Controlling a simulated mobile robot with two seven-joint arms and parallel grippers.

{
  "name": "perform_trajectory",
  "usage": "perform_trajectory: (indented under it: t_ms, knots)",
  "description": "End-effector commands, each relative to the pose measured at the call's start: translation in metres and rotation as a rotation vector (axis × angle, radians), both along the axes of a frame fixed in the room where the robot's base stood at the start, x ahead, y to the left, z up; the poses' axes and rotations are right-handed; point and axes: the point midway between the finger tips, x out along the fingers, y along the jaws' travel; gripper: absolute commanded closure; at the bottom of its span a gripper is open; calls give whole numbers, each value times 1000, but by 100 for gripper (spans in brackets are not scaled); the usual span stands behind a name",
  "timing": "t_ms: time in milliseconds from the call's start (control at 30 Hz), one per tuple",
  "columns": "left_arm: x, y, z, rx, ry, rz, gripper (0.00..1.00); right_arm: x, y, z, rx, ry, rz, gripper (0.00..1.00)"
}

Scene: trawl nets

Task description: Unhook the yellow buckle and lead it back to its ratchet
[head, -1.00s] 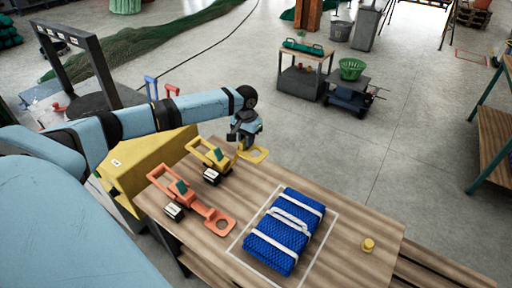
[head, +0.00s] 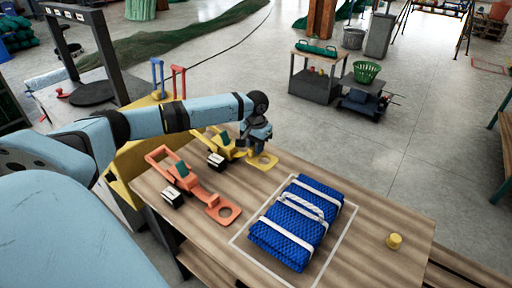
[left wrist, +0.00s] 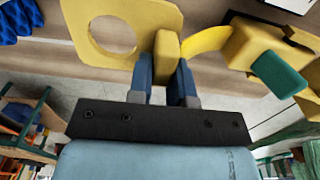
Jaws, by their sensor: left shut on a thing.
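The yellow buckle (head: 263,161), a flat plate with a round hole, is at the far edge of the wooden table, beside the yellow ratchet (head: 220,147). My left gripper (head: 254,150) comes down over it from above. In the left wrist view, the fingers (left wrist: 166,72) are shut on the narrow yellow block of the buckle (left wrist: 152,18). A short yellow strap runs from there towards the yellow ratchet (left wrist: 245,45), which has a teal lever. Whether the buckle touches the tabletop is unclear. My right gripper is not in view.
An orange ratchet (head: 180,178) with its orange buckle (head: 222,210) lies nearer on the table. A folded blue net bundle (head: 285,238) with white straps lies inside a white outline. A yellow peg (head: 394,241) stands at the right. Table around the peg is clear.

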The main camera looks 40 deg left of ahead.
Motion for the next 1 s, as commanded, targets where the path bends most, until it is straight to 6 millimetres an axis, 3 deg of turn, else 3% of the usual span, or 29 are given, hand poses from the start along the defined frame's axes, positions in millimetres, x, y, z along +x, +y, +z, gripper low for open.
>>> perform_trajectory:
  t_ms: [67,100,200,500,967,1000]
  knots:
    - [0,0,-19,0,-2,1,100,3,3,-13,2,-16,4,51]
    - [0,0,-17,-1,0,1,100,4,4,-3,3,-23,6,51]
    - [0,-1,-29,-1,2,1,100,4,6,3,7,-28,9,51]
    - [0,0,-59,-1,0,1,100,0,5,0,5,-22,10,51]
    - [0,0,-67,-1,0,1,100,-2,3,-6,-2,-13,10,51]
    - [0,0,-67,-1,0,1,74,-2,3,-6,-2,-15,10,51]
